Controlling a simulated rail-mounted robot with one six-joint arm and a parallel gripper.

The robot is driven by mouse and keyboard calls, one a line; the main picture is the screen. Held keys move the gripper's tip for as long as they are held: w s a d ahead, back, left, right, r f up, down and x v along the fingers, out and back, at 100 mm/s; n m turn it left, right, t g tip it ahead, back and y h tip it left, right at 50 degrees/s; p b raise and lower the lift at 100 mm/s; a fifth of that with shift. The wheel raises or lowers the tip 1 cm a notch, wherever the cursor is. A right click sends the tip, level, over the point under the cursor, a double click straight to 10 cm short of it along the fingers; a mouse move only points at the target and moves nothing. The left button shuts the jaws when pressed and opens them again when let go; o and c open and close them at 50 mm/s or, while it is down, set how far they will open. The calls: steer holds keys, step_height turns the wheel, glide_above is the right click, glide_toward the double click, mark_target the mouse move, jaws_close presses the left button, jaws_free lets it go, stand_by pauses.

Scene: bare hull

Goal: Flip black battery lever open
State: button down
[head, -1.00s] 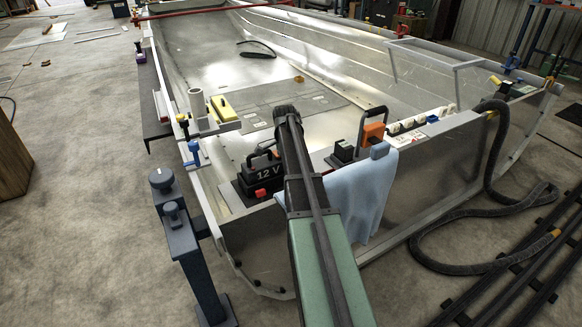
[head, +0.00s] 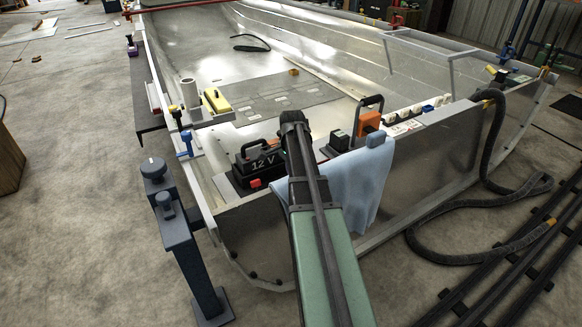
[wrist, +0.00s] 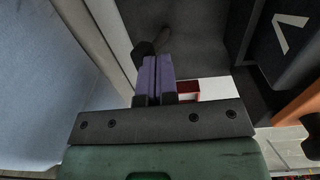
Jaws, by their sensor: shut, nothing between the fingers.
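The black 12 V battery (head: 250,172) sits at the near end of the hull, left of my arm. Its dark side with a white V shows at the right of the wrist view (wrist: 290,40). A small black lever-like piece with a rounded end (wrist: 145,48) lies just beyond my fingertips; I cannot tell whether it is the battery lever or touches them. My gripper (wrist: 157,62) has purple fingers pressed together, with nothing between them. In the head view my arm hides the fingers. A red block (wrist: 188,89) on a white plate is right of the fingers.
A light blue cloth (head: 358,180) hangs over the hull edge beside my arm. A black block (head: 338,142) and an orange piece with a black handle (head: 368,121) stand to the right. A dark post (head: 180,240) stands at the left.

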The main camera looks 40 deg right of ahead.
steer(key=shift+w+d+f, duration=0.1)
steer(key=shift+w+f, duration=0.05)
steer(key=shift+w, duration=0.65)
step_height(320, 180, up, 10)
steer(key=p, duration=1)
steer(key=shift+w, duration=0.35)
